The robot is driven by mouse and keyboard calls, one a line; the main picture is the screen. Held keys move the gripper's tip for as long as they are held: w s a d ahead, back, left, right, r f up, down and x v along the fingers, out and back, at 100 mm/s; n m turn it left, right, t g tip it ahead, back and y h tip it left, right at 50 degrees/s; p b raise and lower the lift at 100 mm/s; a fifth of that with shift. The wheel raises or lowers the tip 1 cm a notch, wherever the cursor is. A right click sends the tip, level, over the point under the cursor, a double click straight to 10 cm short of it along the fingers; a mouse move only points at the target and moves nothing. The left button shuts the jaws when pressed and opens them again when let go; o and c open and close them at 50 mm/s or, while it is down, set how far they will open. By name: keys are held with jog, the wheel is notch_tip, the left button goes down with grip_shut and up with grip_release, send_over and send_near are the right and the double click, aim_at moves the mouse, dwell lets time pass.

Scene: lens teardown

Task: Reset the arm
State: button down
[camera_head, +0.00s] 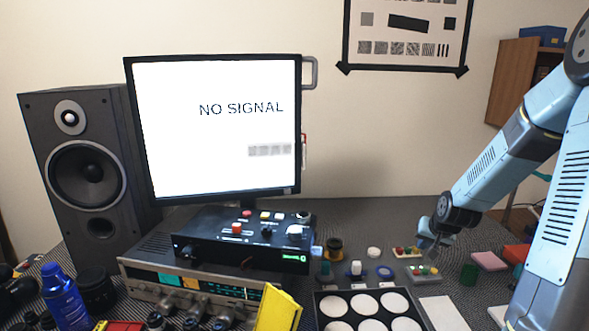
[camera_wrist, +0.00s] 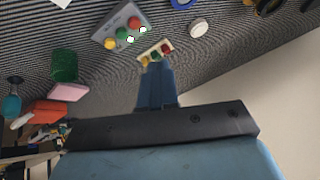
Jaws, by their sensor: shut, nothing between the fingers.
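My gripper (camera_head: 432,240) is at the right side of the table in the head view, low over the small parts there. In the wrist view my gripper (camera_wrist: 155,68) shows its blue fingers together, with nothing held between them. A small light board with red, yellow and green knobs (camera_head: 407,252) is just beside the fingers. It also shows at the fingertips in the wrist view (camera_wrist: 155,52); I cannot tell whether they touch. A grey box with coloured buttons (camera_wrist: 122,25) lies nearby.
A monitor (camera_head: 215,130) stands behind a stacked black control box (camera_head: 215,245) and silver unit (camera_head: 150,268). A speaker (camera_head: 85,170) is at left. A tray with round white wells (camera_head: 320,300) is at front. A green block (camera_head: 469,273) and pink block (camera_head: 489,261) lie right.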

jog(key=s+a+r+n+g+h, duration=0.1)
jog(key=s+a+r+n, duration=0.1)
jog(key=s+a+r, duration=0.6)
jog(key=s+a+r+n+h, duration=0.1)
jog(key=s+a+r, duration=0.2)
jog(key=s+r, duration=0.5)
jog(key=s+a+r+y, duration=0.1)
jog(key=s+a+r, duration=0.1)
jog(key=s+r, duration=0.2)
jog(key=s+a+r+n, duration=0.1)
jog(key=s+a+r, duration=0.1)
jog(key=s+r, duration=0.3)
jog(key=shift+s+a+y, duration=0.3)
jog(key=shift+s+y, duration=0.1)
jog(key=shift+s, duration=1.85)
jog(key=shift+s+r, duration=0.1)
